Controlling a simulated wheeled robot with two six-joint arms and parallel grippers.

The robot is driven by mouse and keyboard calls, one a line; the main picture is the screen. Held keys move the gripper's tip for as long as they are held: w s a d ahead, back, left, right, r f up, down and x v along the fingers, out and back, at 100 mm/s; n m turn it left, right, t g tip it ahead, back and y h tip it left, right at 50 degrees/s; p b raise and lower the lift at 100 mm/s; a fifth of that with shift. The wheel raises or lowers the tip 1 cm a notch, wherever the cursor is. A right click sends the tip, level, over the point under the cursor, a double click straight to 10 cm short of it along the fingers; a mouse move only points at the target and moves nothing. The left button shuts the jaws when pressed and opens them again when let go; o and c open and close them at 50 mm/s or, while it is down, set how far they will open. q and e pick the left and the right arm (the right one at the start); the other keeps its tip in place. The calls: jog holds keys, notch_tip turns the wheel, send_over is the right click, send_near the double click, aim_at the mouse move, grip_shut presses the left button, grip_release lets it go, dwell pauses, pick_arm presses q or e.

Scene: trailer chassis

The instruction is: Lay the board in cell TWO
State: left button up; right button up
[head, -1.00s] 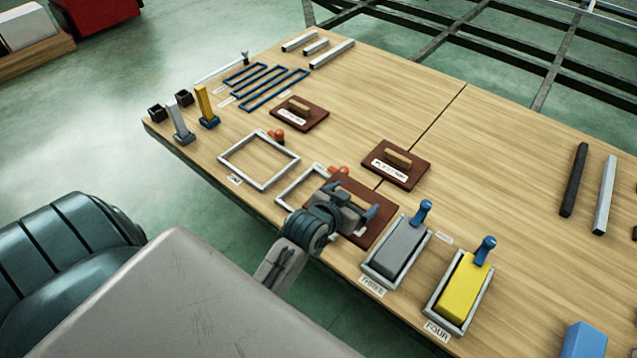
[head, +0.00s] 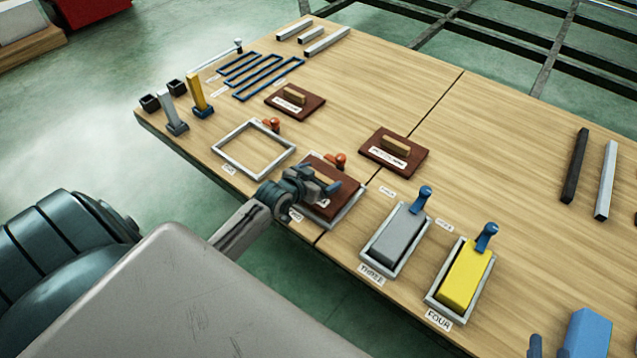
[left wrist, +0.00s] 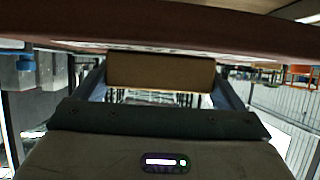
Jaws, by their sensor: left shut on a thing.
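My left gripper (head: 328,190) is shut on the wooden handle of a red-brown board (head: 336,208). The handle (left wrist: 160,72) shows between the fingers in the left wrist view, with the board's edge (left wrist: 160,32) across the top. The board is level over the grey frame of the second cell (head: 347,217), taken as cell TWO; its label is mostly hidden by my gripper. The frame's near and right edges show beyond the board. I cannot tell whether the board touches down inside. A red toggle (head: 341,160) stands at its far side. My right gripper is not seen.
An empty frame (head: 232,167) with a red toggle (head: 272,124) lies to the left. Cells THREE (head: 365,262) and FOUR (head: 432,305) hold grey and yellow blocks, with blue toggles. Two other handled boards (head: 309,108) (head: 416,164) lie behind. The far middle of the table is clear.

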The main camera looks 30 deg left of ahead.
pick_arm(q)
jog(key=shift+w+a, duration=0.45)
jog(key=shift+w, duration=0.1)
notch_tip(320, 180, down, 3)
jog(key=shift+f+b, duration=0.2)
jog(key=shift+b, duration=0.45)
pick_arm(e)
notch_tip(320, 180, up, 8)
jog(key=w+t, duration=0.2)
jog(key=t, duration=0.3)
jog(key=shift+w+d+r, duration=0.25)
jog(key=shift+d, duration=0.1)
pick_arm(q)
jog(key=shift+f, duration=0.15)
pick_arm(e)
jog(key=shift+r, duration=0.15)
pick_arm(q)
jog(key=o, duration=0.9)
jog(key=shift+o, duration=0.2)
pick_arm(e)
jog(key=shift+r, duration=0.1)
